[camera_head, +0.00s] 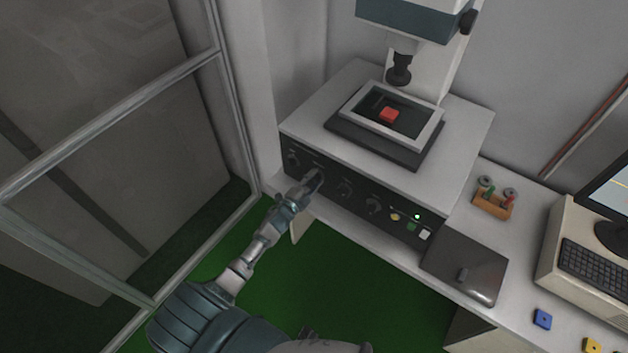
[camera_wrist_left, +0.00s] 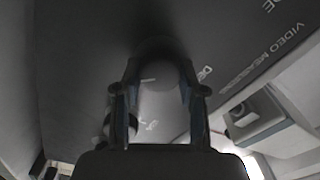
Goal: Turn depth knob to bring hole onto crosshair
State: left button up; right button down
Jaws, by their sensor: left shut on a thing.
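The measuring machine (camera_head: 460,140) has a dark front panel (camera_head: 330,180) with a row of round knobs. My left gripper (camera_head: 314,179) is at the second knob from the left. In the left wrist view its two fingers (camera_wrist_left: 158,98) are shut on a dark round knob (camera_wrist_left: 158,75), with partly hidden lettering starting "DE" beside it. A red block (camera_head: 389,115) sits on the framed dark stage (camera_head: 359,105) under the lens (camera_head: 399,72). No hole or crosshair can be made out. My right gripper is not in view.
Other knobs (camera_head: 345,188) and yellow, green and white buttons (camera_head: 411,226) lie to the right of my gripper. A grey lidded box (camera_head: 478,265), an orange holder (camera_head: 493,204), a keyboard (camera_head: 592,268) and a blue block (camera_head: 542,319) are farther right. A framed glass panel (camera_head: 110,120) stands at left.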

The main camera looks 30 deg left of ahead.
pick_arm(q)
jog(key=shift+s+f, duration=0.15)
jog(key=shift+f, duration=0.35)
jog(key=o, duration=1.1)
jog(key=shift+o, duration=0.2)
jog(key=shift+a+r, duration=0.1)
jog(key=shift+r, duration=0.05)
jog(key=s+a, duration=0.1)
jog(key=s, duration=1)
jog(key=shift+s, duration=0.35)
